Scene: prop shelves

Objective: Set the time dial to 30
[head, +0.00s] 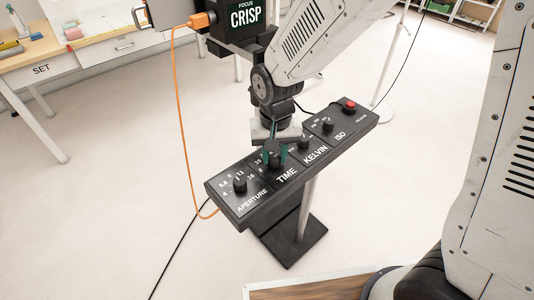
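The TIME dial (275,162) is a small dark knob on the black control panel, second from the left end. My gripper (275,154) points down over it, with one green fingertip on each side of the knob. I cannot tell whether the fingers press on the knob or stand slightly apart from it. The fingers and the gripper body hide much of the dial's scale and its pointer, so its setting is not readable; a "15" shows at its left.
The panel also bears the APERTURE dial (240,185), the KELVIN dial (304,142), the ISO dial (327,125) and a red button (349,105). The floor around is mostly clear.

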